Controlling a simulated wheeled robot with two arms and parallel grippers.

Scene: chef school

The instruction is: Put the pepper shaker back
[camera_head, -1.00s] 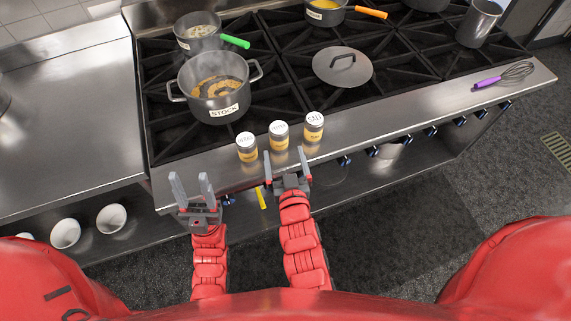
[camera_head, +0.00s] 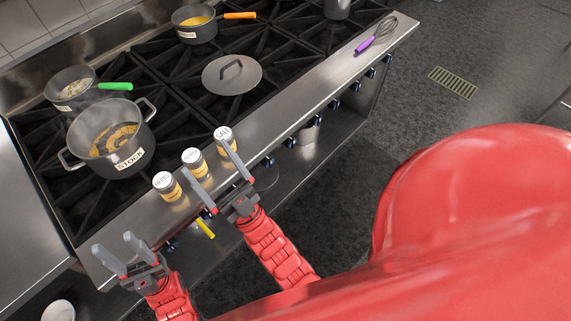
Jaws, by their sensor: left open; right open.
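Three small shakers with white lids and yellow-brown bodies stand upright in a row on the stove's steel front ledge. The left shaker (camera_head: 168,187) and middle shaker (camera_head: 195,164) have lid labels too small to read surely. The right shaker (camera_head: 224,138) reads SALT. I cannot tell which one is pepper. My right gripper (camera_head: 208,160) is open and empty. Its fingers extend over the ledge edge in the picture, overlapping the middle and right shakers; contact cannot be told. My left gripper (camera_head: 114,244) is open and empty at the stove's front left corner.
A stock pot (camera_head: 122,155), a pot with a green handle (camera_head: 75,85), a pan with an orange handle (camera_head: 195,27) and a lid (camera_head: 232,76) sit on the burners. A purple-handled whisk (camera_head: 376,35) lies on the ledge's far right. The ledge between is clear.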

